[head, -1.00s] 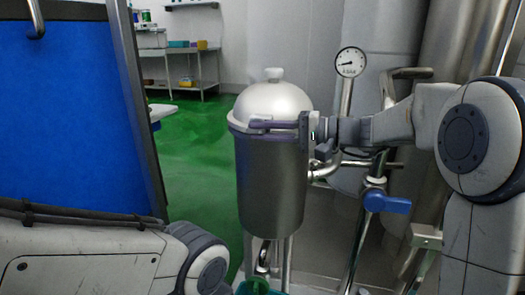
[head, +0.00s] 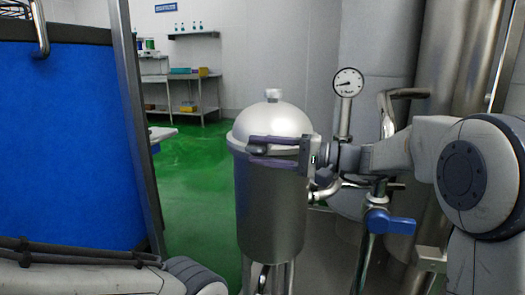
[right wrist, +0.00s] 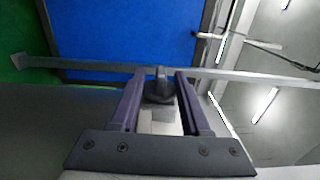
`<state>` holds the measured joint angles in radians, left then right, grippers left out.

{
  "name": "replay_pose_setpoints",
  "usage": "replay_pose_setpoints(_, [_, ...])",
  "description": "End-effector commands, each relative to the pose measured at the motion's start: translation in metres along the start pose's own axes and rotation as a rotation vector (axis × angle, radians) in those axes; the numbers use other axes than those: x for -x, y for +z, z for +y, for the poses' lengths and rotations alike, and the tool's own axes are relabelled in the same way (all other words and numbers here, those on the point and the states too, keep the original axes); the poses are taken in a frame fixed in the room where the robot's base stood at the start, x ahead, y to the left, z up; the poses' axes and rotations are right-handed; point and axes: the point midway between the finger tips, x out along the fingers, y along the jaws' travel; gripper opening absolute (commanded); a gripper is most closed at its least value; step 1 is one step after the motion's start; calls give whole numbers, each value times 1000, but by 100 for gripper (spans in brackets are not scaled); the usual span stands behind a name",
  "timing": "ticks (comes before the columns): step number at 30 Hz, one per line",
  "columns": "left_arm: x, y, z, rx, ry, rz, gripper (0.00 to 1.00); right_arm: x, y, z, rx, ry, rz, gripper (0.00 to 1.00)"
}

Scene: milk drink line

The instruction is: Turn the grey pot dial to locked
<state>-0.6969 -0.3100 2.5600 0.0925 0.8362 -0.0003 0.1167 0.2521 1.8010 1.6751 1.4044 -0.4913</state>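The grey pot (head: 270,210) is a tall metal vessel with a domed lid (head: 275,120) and a small knob on top. My right gripper (head: 256,145) reaches in from the right across the front of the pot, just below the lid. In the right wrist view a dark dial (right wrist: 158,88) sits between its two purple fingers (right wrist: 158,80). Narrow gaps show beside the dial, and the fingers look open around it. In the head view the fingers mostly hide the dial, so its setting cannot be read. My left arm shows at the bottom left; its gripper is out of view.
A pressure gauge (head: 348,82) stands on a pipe behind the pot to the right. A blue-handled valve (head: 391,222) is at lower right. A blue panel (head: 65,140) fills the left. Open green floor (head: 195,200) and shelves (head: 187,100) lie behind.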

Motion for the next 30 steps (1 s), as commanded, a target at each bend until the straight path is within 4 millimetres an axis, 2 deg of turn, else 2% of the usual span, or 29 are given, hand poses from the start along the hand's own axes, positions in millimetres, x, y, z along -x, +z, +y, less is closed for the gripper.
replay_pose_setpoints(8, [3, 0, 0, 0, 0, 0, 0, 7, -1, -1, 0, 0, 4, 46])
replay_pose_setpoints(11, [8, 0, 1, 0, 0, 0, 0, 21, -2, -3, 0, 0, 6, 46])
replay_pose_setpoints(21, [26, -1, 2, 0, 0, 0, 0, 86, -1, -2, -1, 0, 6, 46])
replay_pose_setpoints(25, [29, -2, 2, 0, 0, 0, 0, 100, -1, -2, 0, 0, 4, 46])
replay_pose_setpoints(30, [30, -2, 2, 0, 0, 0, 0, 106, 0, 0, 0, 0, 0, 46])
